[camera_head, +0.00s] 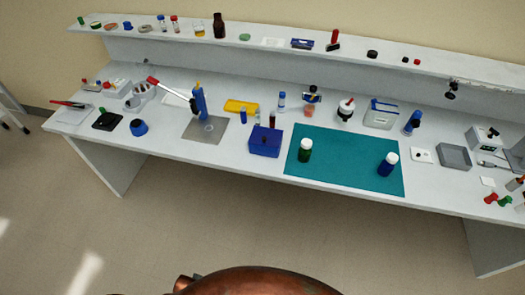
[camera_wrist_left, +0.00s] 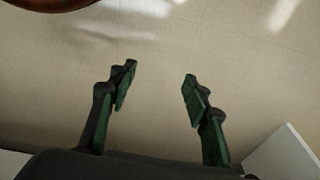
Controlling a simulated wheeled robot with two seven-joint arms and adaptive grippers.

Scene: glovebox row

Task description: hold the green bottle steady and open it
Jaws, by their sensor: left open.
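The green bottle (camera_head: 305,151) has a white cap and stands upright on the left part of the teal mat (camera_head: 345,168) in the head view. A blue bottle (camera_head: 388,165) with a white cap stands upright on the right part of the same mat. My left gripper (camera_wrist_left: 160,82) shows in the left wrist view with its two fingers apart. Nothing is between them, only the floor behind. It is away from the green bottle, which is not in the wrist view. My right gripper is not in either view.
The long white bench (camera_head: 165,143) is crowded with small lab items. A blue box (camera_head: 265,141) stands just left of the mat. A grey tray (camera_head: 455,156) lies to its right. A raised shelf (camera_head: 280,48) runs along the back. The floor in front is clear.

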